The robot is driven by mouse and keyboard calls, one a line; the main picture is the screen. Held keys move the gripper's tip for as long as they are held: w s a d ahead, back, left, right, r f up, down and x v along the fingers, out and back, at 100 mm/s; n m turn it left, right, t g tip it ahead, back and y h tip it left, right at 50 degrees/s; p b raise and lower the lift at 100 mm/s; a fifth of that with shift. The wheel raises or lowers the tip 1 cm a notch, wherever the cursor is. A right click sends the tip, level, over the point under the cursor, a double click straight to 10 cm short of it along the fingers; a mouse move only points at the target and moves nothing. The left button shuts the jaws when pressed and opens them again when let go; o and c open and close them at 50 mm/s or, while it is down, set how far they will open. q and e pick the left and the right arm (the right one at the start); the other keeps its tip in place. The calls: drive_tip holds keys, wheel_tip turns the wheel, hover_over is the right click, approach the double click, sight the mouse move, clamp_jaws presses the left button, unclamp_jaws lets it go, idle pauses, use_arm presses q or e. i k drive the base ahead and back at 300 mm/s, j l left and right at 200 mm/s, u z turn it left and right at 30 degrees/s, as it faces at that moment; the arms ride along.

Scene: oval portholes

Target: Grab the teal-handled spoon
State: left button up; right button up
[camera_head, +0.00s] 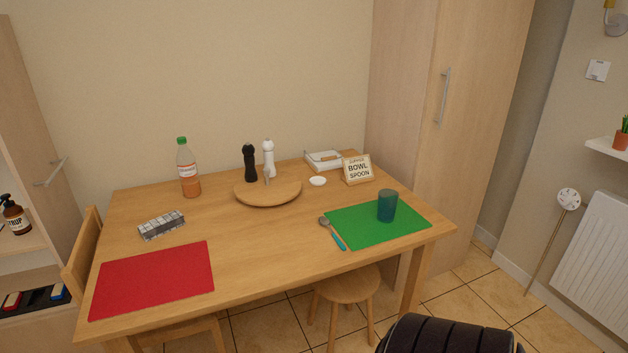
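The teal-handled spoon (333,234) lies on the wooden table at the left edge of the green placemat (350,232). Its dark bowl end points up and left, and its teal handle points down and right toward the table's front edge. Neither of my grippers is in view. Nothing covers the spoon.
A teal cup (387,206) stands on the green placemat, right of the spoon. A red placemat (153,279) lies front left. A stool (347,286) stands below the front edge.

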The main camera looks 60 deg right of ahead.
sight(324, 222)
drive_tip(key=z, duration=1.95)
